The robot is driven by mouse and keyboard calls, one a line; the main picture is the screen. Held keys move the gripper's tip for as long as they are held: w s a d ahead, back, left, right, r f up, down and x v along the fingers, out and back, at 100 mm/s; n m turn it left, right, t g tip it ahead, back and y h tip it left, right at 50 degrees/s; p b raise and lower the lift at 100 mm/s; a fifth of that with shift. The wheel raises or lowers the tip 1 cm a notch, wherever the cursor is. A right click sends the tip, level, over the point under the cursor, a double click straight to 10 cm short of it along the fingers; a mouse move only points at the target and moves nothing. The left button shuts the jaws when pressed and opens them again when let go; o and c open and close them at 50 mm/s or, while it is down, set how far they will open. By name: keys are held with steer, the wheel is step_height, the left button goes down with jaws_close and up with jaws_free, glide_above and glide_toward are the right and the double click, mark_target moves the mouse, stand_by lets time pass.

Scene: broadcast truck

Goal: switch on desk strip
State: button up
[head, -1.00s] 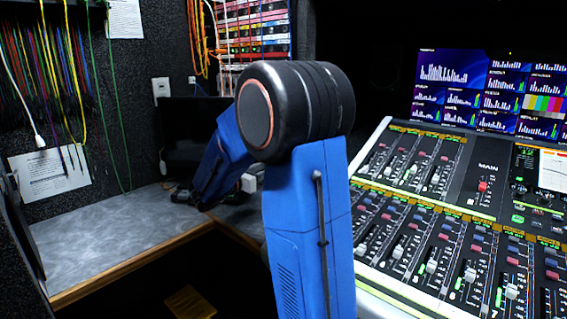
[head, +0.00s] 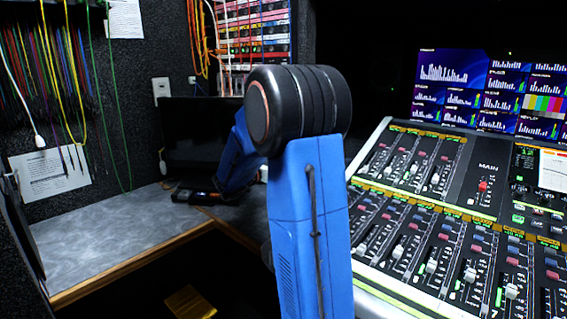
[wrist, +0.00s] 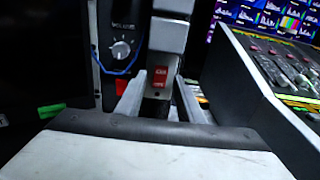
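The desk strip (wrist: 168,37) is a pale bar ahead of my gripper in the wrist view. Its red rocker switch (wrist: 160,77) shows near the strip's close end, in line with the gap between my fingers. My gripper (wrist: 159,92) is open, with one grey finger on each side of that gap and nothing held. Whether a finger touches the strip cannot be told. In the head view my gripper (head: 190,195) is low over the back of the grey desk, and my blue arm hides much of that area.
The mixing console (head: 430,220) stands to the right, and its side (wrist: 255,95) is close on the right in the wrist view. A dark monitor (head: 200,130) stands behind the desk (head: 110,240). A knob panel (wrist: 121,50) and blue cable are left of the strip.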

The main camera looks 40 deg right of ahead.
jaws_close()
steer(key=shift+r+y, duration=0.3)
steer(key=shift+y, duration=0.6)
steer(key=shift+r+y, duration=0.25)
steer(key=shift+y, duration=0.65)
steer(key=shift+o, duration=0.9)
jaws_free()
